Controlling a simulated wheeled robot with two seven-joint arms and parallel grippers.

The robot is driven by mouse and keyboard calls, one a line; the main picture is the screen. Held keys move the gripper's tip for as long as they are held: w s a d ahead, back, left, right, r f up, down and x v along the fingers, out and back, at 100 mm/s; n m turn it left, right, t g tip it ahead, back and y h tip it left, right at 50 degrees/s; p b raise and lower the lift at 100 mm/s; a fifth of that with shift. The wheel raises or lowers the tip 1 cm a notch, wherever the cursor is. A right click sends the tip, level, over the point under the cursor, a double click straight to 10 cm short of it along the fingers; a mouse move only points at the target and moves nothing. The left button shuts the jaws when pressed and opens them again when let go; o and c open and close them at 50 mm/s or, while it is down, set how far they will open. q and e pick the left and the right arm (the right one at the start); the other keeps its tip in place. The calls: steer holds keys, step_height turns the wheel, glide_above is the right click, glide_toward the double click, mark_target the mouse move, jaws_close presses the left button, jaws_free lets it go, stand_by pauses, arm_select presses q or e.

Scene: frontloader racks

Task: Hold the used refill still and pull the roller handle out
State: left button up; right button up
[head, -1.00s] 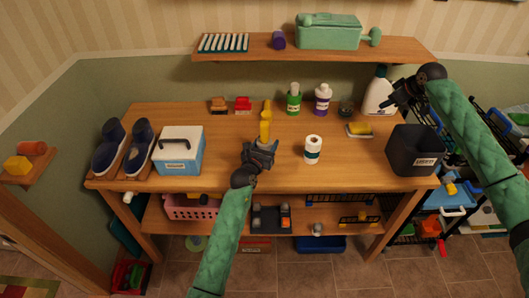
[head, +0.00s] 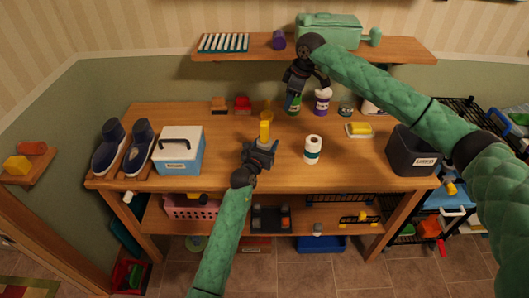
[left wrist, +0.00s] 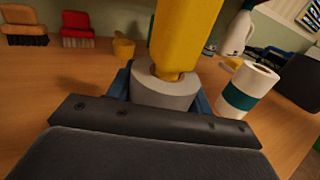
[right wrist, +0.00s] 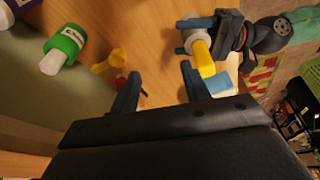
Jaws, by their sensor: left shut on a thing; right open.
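The yellow roller handle (head: 264,131) stands upright over the table, with its lower end in the hole of the used refill (left wrist: 165,92), a pale grey-white roll. My left gripper (head: 260,150) is shut around the used refill, which the jaws mostly hide in the head view. The handle also shows in the left wrist view (left wrist: 184,38) and, tilted in the picture, in the right wrist view (right wrist: 205,60). My right gripper (head: 307,86) is open and empty, behind and to the right of the handle, in front of the bottles. Its two fingers show apart in the right wrist view (right wrist: 162,88).
A roll with a teal band (head: 313,150) stands right of my left gripper. A green bottle (right wrist: 62,48) and a purple bottle (head: 322,104) stand behind. A yellow scoop (left wrist: 123,46) lies behind the handle. A cooler (head: 180,150) is left; a dark bin (head: 412,152) is right.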

steer(key=n+g+h, duration=0.1)
steer(key=n+h, duration=0.1)
glide_above(264, 122)
steer(key=d, duration=0.1)
steer(key=shift+w+r, duration=0.3)
steer(key=shift+r, duration=0.1)
steer(key=shift+s+a+n+h, duration=0.3)
steer(key=shift+s+a+h, duration=0.1)
steer(key=shift+f, duration=4.55)
jaws_close()
